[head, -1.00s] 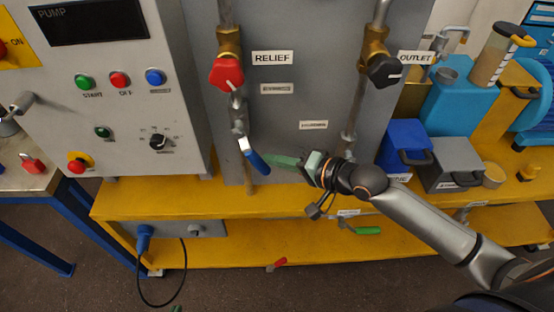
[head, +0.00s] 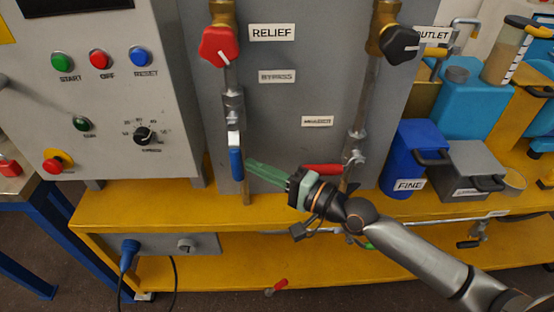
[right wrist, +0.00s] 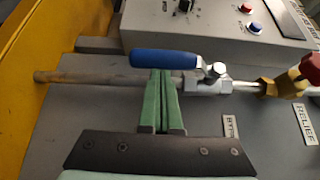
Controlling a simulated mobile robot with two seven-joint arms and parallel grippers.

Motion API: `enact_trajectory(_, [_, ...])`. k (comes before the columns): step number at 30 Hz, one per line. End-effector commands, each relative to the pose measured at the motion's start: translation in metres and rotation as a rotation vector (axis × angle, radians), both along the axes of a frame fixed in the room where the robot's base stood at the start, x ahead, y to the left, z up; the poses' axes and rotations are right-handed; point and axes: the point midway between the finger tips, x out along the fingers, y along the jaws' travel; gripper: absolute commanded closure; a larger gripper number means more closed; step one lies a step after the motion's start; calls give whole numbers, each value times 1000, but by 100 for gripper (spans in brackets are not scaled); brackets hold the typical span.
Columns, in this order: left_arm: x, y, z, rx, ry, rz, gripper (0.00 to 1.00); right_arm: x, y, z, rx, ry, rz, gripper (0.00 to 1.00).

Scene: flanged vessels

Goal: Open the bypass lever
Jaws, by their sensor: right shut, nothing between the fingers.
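The bypass lever has a blue handle (head: 236,163) on the valve of the pipe below the red RELIEF knob. The handle hangs down in line with the pipe. In the right wrist view the blue handle (right wrist: 165,59) lies parallel to the pipe. My right gripper (head: 249,166) comes from the right, its green fingers shut and empty, with the tips close beside the handle. In the right wrist view the fingertips (right wrist: 160,73) are at the handle's lower edge; I cannot tell whether they touch it. My left gripper is not in view.
A red lever (head: 322,170) sits on the outlet pipe, just behind my right gripper. A black OUTLET knob (head: 398,45) and the red RELIEF knob (head: 220,46) are above. A blue FINE bin (head: 408,150) stands right. The pump panel (head: 100,110) is left.

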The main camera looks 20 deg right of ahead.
Motion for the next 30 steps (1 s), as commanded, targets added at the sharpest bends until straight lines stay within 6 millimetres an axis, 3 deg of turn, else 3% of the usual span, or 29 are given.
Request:
enact_trajectory(11, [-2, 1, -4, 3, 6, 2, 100, -6, -6, -1, -4, 0, 0, 100])
enact_trajectory(30, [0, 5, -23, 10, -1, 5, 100, -74, -62, -6, -7, 4, 2, 100])
